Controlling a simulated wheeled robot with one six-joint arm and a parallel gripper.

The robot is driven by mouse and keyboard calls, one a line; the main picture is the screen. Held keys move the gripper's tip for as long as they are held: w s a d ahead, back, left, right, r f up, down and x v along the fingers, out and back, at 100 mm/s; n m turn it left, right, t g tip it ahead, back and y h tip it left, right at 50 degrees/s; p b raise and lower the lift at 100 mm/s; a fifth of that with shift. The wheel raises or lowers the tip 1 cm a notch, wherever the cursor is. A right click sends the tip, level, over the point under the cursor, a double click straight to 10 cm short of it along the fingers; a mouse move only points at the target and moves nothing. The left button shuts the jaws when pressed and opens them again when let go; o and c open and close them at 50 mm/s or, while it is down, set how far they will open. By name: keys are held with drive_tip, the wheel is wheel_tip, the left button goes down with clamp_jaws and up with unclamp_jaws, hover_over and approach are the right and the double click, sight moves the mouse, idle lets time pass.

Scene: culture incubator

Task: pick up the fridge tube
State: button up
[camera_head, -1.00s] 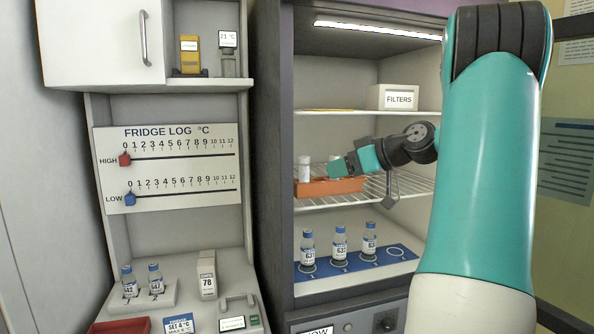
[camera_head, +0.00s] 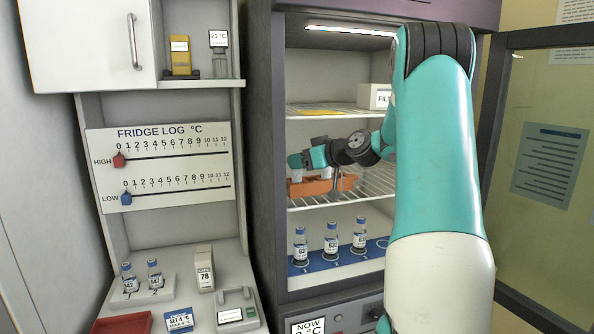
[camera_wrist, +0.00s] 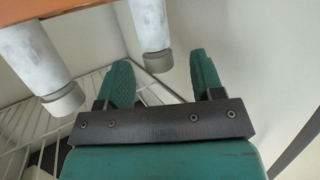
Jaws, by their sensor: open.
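An orange rack (camera_head: 312,187) stands on the wire shelf inside the open fridge, with pale tubes in it. One tube (camera_head: 297,175) shows at its left end, just under my gripper (camera_head: 296,160); the arm partly hides the rack. The wrist view, which looks upside down, shows two frosty white tubes with grey caps. One tube (camera_wrist: 150,24) lies ahead of my gripper (camera_wrist: 160,65), in line with the gap between its open teal fingers. The other tube (camera_wrist: 36,58) is off to the left, beside the rack's orange edge (camera_wrist: 20,10). The fingers hold nothing.
A wire shelf (camera_head: 355,194) carries the rack, with an upper shelf and a filters box (camera_head: 374,96) above. Several vials (camera_head: 331,240) stand on a blue mat below. The fridge door (camera_head: 540,150) is open at right.

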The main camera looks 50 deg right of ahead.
drive_tip(key=x, duration=0.1)
drive_tip(key=p+x, duration=0.2)
drive_tip(key=shift+w+r, duration=0.2)
drive_tip(key=shift+w, duration=0.15)
drive_tip(key=shift+w+f, duration=0.3)
drive_tip(key=shift+c, duration=0.4)
drive_tip(key=c, duration=0.9)
